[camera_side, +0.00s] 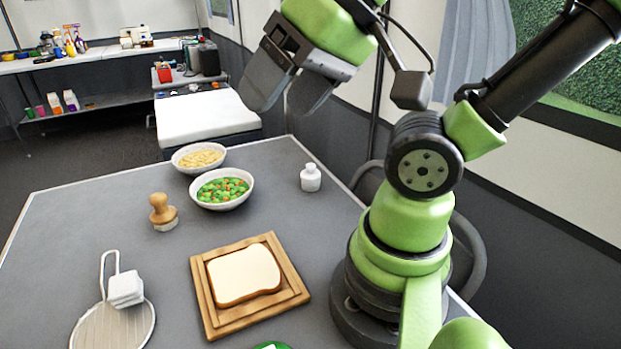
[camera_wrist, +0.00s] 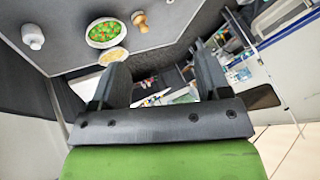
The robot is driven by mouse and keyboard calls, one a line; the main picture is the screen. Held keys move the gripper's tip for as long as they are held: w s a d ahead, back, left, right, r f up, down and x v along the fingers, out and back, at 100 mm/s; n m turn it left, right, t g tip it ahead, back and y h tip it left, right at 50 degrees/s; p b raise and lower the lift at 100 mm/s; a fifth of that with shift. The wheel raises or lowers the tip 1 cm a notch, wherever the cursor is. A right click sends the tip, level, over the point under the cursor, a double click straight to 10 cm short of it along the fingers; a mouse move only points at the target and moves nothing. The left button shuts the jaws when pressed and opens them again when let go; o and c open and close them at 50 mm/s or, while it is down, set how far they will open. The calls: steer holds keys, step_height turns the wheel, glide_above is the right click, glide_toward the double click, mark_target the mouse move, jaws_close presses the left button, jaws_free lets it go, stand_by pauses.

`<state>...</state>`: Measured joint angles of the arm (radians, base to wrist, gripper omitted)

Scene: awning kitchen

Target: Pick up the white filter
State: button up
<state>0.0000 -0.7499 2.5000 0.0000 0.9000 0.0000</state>
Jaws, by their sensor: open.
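A white mesh filter (camera_side: 112,328) with a round, flat disc and an upright wire loop handle lies at the front left of the grey table in the side view. A small white block (camera_side: 125,289) sits at its back edge; I cannot tell whether the two are joined. The filter does not show in the wrist view. My gripper (camera_side: 284,104) is high above the back of the table, far behind and to the right of the filter. Its two dark fingers are apart with nothing between them; they also show in the wrist view (camera_wrist: 160,62).
On the grey table (camera_side: 95,215) are bread (camera_side: 243,274) on a wooden board (camera_side: 207,297), a wooden-handled brush (camera_side: 162,211), a vegetable bowl (camera_side: 222,204), a pale-yellow food bowl (camera_side: 198,172) and a white bottle (camera_side: 310,178). The table's left part is clear.

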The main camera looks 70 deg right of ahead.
steer(key=shift+o, duration=0.2)
steer(key=shift+o, duration=0.9)
steer(key=shift+w, duration=0.1)
